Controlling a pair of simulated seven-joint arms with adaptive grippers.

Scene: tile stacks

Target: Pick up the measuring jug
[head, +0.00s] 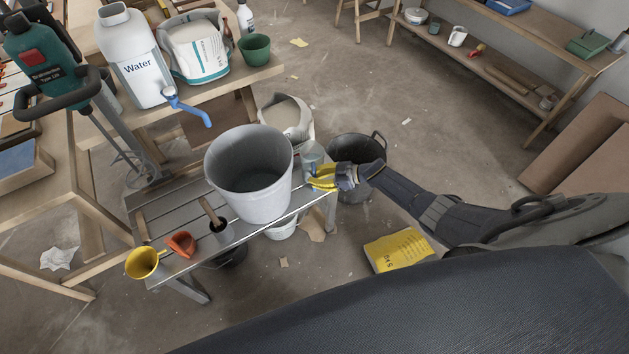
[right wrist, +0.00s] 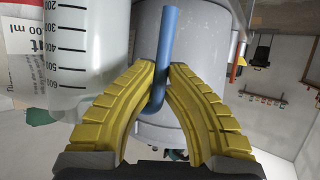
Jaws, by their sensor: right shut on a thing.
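The measuring jug (head: 311,154) is a small translucent vessel at the right end of the grey slatted bench, just right of the large grey bucket. In the right wrist view the jug (right wrist: 85,60) fills the left side, with black scale marks. My right gripper (head: 318,178) comes in from the right beside the jug. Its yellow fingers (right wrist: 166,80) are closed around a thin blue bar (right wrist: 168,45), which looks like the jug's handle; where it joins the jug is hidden. I cannot tell whether the jug's base touches the bench. My left gripper is not in view.
The large grey bucket (head: 248,193) stands close left of the jug. A black tub (head: 357,150) is on the floor behind my right gripper. A yellow bag (head: 398,250) lies on the floor.

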